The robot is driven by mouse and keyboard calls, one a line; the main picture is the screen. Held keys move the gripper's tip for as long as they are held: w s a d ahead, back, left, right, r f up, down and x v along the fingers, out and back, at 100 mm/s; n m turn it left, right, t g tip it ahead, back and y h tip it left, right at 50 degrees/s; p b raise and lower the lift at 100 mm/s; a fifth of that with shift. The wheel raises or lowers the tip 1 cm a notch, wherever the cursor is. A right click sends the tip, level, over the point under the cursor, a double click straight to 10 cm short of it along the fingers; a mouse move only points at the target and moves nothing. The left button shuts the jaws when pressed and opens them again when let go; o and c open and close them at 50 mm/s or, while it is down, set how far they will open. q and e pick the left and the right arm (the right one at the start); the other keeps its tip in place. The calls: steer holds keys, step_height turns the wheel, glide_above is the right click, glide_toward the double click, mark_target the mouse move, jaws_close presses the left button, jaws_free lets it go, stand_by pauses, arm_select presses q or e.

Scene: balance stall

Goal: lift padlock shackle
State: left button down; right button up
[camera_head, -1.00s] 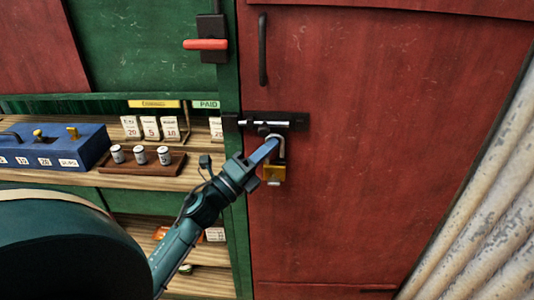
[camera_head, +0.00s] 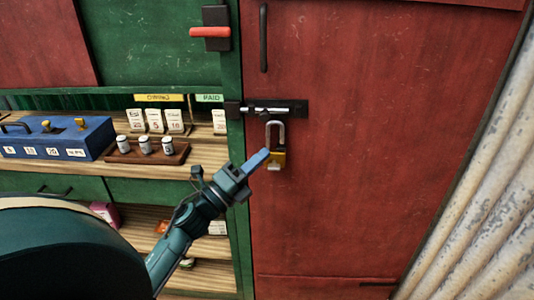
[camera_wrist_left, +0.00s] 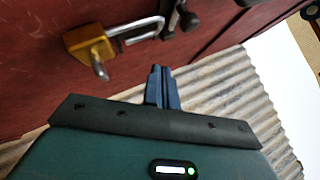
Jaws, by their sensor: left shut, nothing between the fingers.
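A brass padlock (camera_head: 277,160) with a grey shackle (camera_head: 275,131) is at the red door, just below the dark sliding bolt (camera_head: 270,109). The shackle stands up from the body toward the bolt; I cannot tell whether it is latched. My left gripper (camera_head: 260,157) is shut and empty, its blue fingertips just left of the padlock body. In the left wrist view the padlock body (camera_wrist_left: 90,44) and shackle (camera_wrist_left: 140,32) are beyond and to the left of my shut fingers (camera_wrist_left: 160,76), with a gap between. My right gripper is not in view.
The red door (camera_head: 350,180) has a dark vertical handle (camera_head: 263,38). Left of it are a red-handled lever (camera_head: 210,31), a blue box (camera_head: 55,138) and a wooden rack (camera_head: 146,152) with small canisters on the shelf. Corrugated metal (camera_head: 480,200) stands at the right.

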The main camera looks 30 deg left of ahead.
arm_select(q)
steer(key=b+v, duration=0.1)
steer(key=v, duration=0.6)
steer(key=shift+a+f, duration=0.15)
steer(key=shift+a, duration=0.05)
steer(key=shift+w, duration=0.15)
